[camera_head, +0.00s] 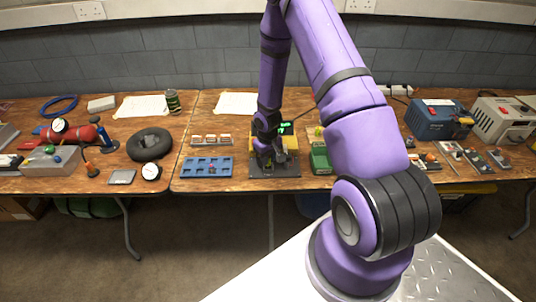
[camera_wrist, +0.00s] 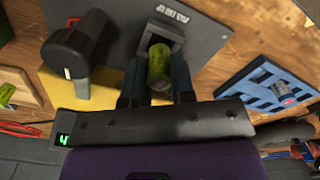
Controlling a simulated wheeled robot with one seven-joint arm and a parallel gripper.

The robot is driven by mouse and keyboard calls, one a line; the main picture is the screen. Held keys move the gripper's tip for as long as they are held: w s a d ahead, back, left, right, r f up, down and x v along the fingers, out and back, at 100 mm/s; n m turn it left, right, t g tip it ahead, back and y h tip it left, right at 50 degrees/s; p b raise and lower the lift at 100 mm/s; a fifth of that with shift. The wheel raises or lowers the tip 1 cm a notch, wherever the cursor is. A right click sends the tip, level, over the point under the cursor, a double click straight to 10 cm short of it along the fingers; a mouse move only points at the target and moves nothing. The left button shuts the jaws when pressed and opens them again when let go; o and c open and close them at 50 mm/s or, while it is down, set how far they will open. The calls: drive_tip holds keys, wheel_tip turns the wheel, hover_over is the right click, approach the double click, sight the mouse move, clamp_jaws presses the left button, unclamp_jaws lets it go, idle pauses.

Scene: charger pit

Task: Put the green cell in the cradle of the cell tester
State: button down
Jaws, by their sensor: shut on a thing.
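The green cell (camera_wrist: 158,66) is between the two fingers of my gripper (camera_wrist: 157,88), which is shut on it. The cell tester (camera_wrist: 105,70) has a yellow body, a dark base plate, a black knob and a lit green display. Its grey cradle (camera_wrist: 162,36) is right at the cell's far end, which appears within the cradle's walls. I cannot tell whether the cell touches the cradle floor. In the head view my gripper (camera_head: 268,158) is low over the tester's dark plate (camera_head: 275,171); the cell is not clear there.
A blue tray (camera_head: 207,167) lies left of the tester, with a cell (camera_wrist: 287,94) in it in the wrist view. A green box (camera_head: 321,158) stands close on the tester's right. A black ring (camera_head: 150,144) and several tools lie further left.

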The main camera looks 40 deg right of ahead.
drive_tip(key=shift+f, duration=1.1)
idle(1.4)
drive_tip(key=c, duration=0.9)
unclamp_jaws()
drive_tip(key=shift+r, duration=3.5)
